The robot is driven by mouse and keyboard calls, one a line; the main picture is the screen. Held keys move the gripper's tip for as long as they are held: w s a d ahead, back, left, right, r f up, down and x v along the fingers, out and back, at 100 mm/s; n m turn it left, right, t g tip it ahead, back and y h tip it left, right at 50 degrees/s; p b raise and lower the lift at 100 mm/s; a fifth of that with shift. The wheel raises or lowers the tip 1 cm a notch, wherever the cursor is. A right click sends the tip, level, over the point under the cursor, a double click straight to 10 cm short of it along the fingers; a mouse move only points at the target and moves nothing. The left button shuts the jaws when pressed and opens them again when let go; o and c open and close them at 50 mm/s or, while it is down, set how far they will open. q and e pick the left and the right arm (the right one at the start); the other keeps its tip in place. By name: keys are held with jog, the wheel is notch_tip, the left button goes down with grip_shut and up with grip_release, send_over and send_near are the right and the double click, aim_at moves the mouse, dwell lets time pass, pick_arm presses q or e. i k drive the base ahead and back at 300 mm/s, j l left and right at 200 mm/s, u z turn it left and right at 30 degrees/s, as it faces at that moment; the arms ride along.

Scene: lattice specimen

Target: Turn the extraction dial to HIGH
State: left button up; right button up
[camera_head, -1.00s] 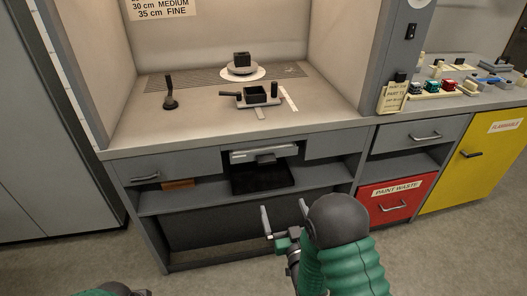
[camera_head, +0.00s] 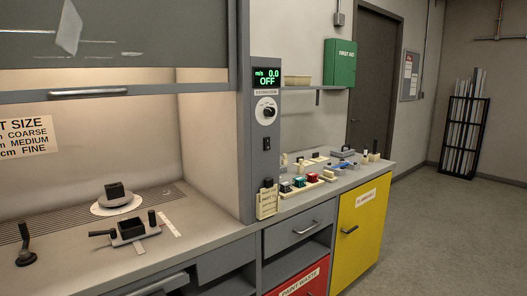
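The extraction dial (camera_head: 266,111) is a dark knob on a white round plate, set on the grey post at the right side of the booth. Above it a green-lit display (camera_head: 267,78) reads "m/s 0.0" and "OFF". Below the dial is a small dark switch (camera_head: 266,143). Neither of my grippers shows in the current head view, so nothing is seen touching the dial.
The booth worktop (camera_head: 160,262) holds a dark lever (camera_head: 25,250), a turntable (camera_head: 117,202) and a small vise-like fixture (camera_head: 130,230). A bench with coloured items (camera_head: 300,184) stands right of the post, above a yellow cabinet (camera_head: 358,230). Open floor lies at right.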

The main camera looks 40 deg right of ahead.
aim_at(269, 111)
jog(key=z, duration=1.25)
